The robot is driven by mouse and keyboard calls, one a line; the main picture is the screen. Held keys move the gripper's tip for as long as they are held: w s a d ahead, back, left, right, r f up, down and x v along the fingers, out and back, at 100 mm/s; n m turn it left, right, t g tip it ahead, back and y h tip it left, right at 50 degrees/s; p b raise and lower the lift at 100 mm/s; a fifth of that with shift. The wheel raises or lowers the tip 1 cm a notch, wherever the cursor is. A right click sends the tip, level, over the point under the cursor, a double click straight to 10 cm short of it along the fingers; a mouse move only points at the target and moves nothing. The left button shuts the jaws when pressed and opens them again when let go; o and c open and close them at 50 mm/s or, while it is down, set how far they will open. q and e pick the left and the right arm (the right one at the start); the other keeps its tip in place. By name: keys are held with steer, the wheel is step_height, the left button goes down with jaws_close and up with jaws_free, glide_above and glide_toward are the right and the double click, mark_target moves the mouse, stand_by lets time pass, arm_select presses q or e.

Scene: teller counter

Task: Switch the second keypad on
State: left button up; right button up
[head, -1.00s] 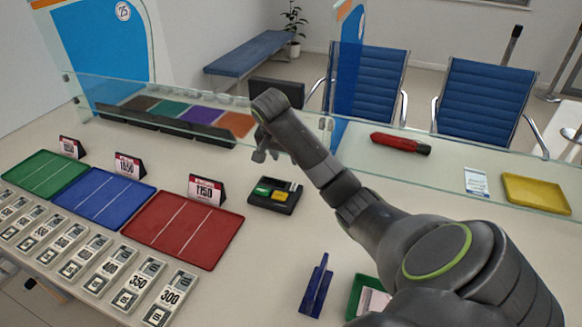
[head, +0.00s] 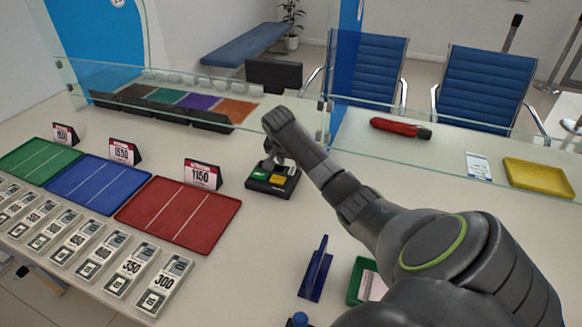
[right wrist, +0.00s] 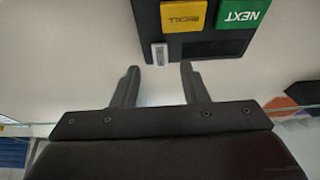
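One black keypad (head: 268,189) lies on the counter right of the red tray in the head view. It has a green NEXT button (right wrist: 239,13), a yellow RECALL button (right wrist: 184,15), a dark display (right wrist: 208,48) and a small pale switch (right wrist: 160,54) at one corner in the right wrist view. The display looks unlit. My right gripper (right wrist: 158,76) is open and empty, its fingertips close to the keypad's switch edge; contact is not visible. In the head view the gripper partly covers the keypad's back. My left gripper is out of view.
A glass screen (head: 200,100) runs behind the keypad. Price signs (head: 203,172) stand behind the coloured trays (head: 215,225) at the left. A blue holder (head: 316,270) and a green tray (head: 355,290) lie in front, beside my right arm.

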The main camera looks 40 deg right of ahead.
mark_target(292, 170)
steer(key=shift+x, duration=1.85)
steer(key=shift+c, duration=0.3)
jaws_close()
steer(key=shift+w+d+r+y+p, duration=0.15)
steer(key=shift+r+y+p, duration=0.3)
steer(key=shift+p, duration=0.6)
steer(key=shift+d+f+g+y+p, duration=0.2)
steer(key=shift+g+y+p, duration=0.15)
steer(key=shift+g+y, duration=0.15)
steer(key=shift+w+d+f+g+y, duration=0.15)
steer(key=shift+g+y, duration=0.15)
steer(key=shift+y, duration=0.35)
steer(key=shift+o, duration=0.3)
jaws_free()
